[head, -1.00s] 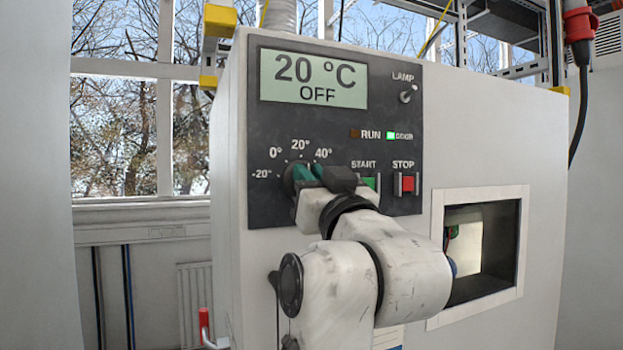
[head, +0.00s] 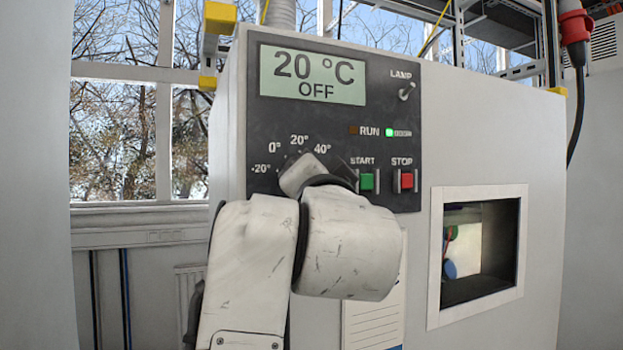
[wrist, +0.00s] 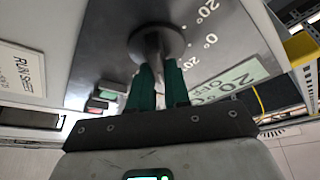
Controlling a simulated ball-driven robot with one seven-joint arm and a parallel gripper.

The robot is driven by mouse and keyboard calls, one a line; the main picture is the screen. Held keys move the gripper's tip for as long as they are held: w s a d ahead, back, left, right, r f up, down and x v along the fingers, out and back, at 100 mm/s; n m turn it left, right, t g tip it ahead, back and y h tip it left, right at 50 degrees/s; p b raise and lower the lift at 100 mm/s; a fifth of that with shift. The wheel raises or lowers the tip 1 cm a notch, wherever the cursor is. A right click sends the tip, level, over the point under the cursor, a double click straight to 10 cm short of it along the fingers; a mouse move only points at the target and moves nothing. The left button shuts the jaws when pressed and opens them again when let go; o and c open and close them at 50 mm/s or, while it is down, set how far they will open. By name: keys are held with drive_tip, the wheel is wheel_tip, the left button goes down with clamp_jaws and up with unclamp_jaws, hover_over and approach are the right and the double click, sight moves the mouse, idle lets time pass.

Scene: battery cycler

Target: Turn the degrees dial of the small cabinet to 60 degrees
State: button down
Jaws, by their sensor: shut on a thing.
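The cabinet's dark panel (head: 335,130) has a display (head: 313,75) reading 20 °C OFF. Degree marks from -20° to 40° show around the dial's place; any higher marks are covered. The dial is hidden behind my gripper (head: 305,175) in the head view. My gripper's two green fingers (wrist: 157,72) are shut on that grip, one on each side. The pointer's angle cannot be read.
The green START button (head: 366,181) and red STOP button (head: 406,181) sit close to the right of my wrist. The LAMP switch (head: 407,91) is higher up. A framed opening (head: 435,255) lies at the lower right of the cabinet front.

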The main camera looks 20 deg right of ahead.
drive_tip(key=shift+f+m+g+h, duration=0.1)
drive_tip(key=shift+m+g+h, duration=0.45)
drive_tip(key=shift+m, duration=1.55)
drive_tip(key=shift+f+m+g+h, duration=0.1)
drive_tip(key=shift+m+g, duration=0.85)
drive_tip(key=shift+m, duration=1.15)
drive_tip(key=shift+d, duration=0.1)
drive_tip(key=c, duration=1.1)
unclamp_jaws()
drive_tip(key=b+v, duration=0.3)
drive_tip(key=v, duration=0.7)
drive_tip(key=shift+s, duration=0.4)
